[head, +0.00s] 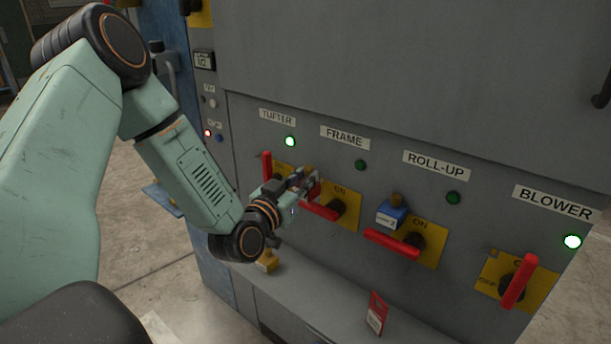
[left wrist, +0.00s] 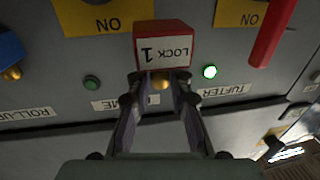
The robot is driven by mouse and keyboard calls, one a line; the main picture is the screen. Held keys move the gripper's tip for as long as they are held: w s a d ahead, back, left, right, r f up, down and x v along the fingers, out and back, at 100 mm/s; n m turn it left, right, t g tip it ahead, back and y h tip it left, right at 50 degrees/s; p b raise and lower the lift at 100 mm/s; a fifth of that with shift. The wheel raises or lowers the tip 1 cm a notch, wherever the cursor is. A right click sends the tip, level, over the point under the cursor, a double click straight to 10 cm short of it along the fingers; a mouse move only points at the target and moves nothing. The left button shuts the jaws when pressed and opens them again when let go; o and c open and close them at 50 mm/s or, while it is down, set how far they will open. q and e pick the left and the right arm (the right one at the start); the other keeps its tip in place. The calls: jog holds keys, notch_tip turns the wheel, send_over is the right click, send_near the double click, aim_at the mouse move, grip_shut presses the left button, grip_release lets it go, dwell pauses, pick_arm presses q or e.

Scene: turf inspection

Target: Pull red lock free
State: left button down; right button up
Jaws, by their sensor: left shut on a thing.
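The red lock (left wrist: 163,42), labelled "LOCK 1", is held between the fingertips of my left gripper (left wrist: 160,88) in the left wrist view, with a brass knob facing the gripper. In the head view the left gripper (head: 297,183) is at the FRAME switch, and the red lock (head: 313,189) shows small at its tips. The red FRAME handle (head: 320,211) lies nearly horizontal on its yellow plate (head: 347,204). Whether the lock still touches the switch is hidden. My right gripper is out of view.
A blue lock (head: 391,214) sits at the ROLL-UP switch (head: 417,241). The BLOWER handle (head: 519,281) is tilted upright. A red tag (head: 376,312) and a yellow lock (head: 267,261) are on the grey ledge (head: 320,300) below. The TUFTER handle (head: 267,165) stands left of my gripper.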

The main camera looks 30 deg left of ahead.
pick_arm(q)
jog(key=shift+s, duration=0.2)
dwell(0.3)
jog(key=s+p, duration=0.4)
jog(key=s, duration=0.1)
jog(key=shift+a, duration=0.2)
dwell(0.4)
